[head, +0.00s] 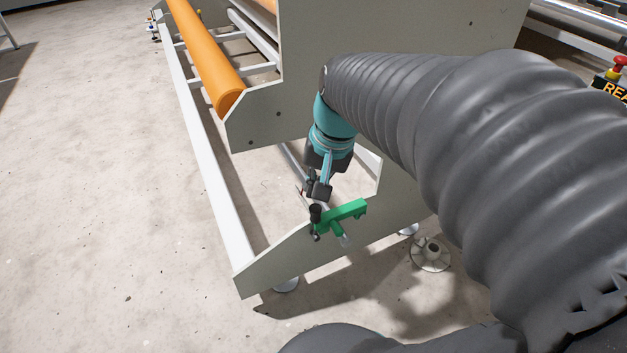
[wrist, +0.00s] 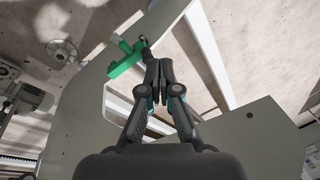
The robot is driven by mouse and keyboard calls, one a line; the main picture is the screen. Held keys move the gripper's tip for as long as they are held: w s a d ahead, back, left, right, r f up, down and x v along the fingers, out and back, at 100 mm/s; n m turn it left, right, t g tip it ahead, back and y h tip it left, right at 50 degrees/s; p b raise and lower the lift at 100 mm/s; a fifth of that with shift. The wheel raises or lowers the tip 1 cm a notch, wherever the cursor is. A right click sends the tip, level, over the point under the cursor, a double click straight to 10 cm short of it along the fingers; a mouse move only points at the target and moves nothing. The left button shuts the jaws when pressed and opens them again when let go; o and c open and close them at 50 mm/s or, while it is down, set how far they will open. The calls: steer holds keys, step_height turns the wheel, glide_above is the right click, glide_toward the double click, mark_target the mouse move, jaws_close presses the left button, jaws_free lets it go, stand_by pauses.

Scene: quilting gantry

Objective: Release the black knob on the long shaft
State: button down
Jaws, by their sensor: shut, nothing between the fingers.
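The black knob (head: 315,213) sits upright at the left end of a green bracket (head: 347,213) on the grey end plate of the gantry. A short light-grey rod end (head: 343,239) sticks out below the bracket. In the wrist view the green bracket (wrist: 122,62) is just beyond the fingertips, and a dark part at its right end, likely the knob (wrist: 147,54), is partly hidden by them. My gripper (head: 320,191) points down just above the knob, its fingers shut and empty. In the wrist view the fingertips (wrist: 158,64) lie together. I cannot tell whether they touch the knob.
The grey end plate (head: 280,262) surrounds the bracket from below. An orange roller (head: 205,55) and a white rail (head: 205,160) run away at the left. Levelling feet (head: 431,254) stand on the floor. A red stop button (head: 620,62) is at the right.

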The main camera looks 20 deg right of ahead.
steer(key=w+d+f+m+y, duration=0.2)
steer(key=w+d+f+m, duration=0.1)
steer(key=d+f+m, duration=0.2)
steer(key=w+d+f+m+y, duration=0.3)
steer(key=d+f, duration=0.4)
steer(key=d, duration=0.3)
steer(key=w+d+f+m+y, duration=0.3)
steer(key=w+d+f+m, duration=0.1)
steer(key=d+f+m, duration=0.2)
steer(key=shift+w+d+f+m+b, duration=0.3)
steer(key=shift+w+d, duration=0.1)
steer(key=shift+d, duration=0.25)
steer(key=shift+a, duration=0.1)
glide_toward(321, 217)
steer(key=x, duration=0.4)
steer(key=shift+w+f, duration=0.4)
steer(key=shift+w+a, duration=0.2)
steer(key=shift+a, duration=0.4)
steer(key=shift+r, duration=0.1)
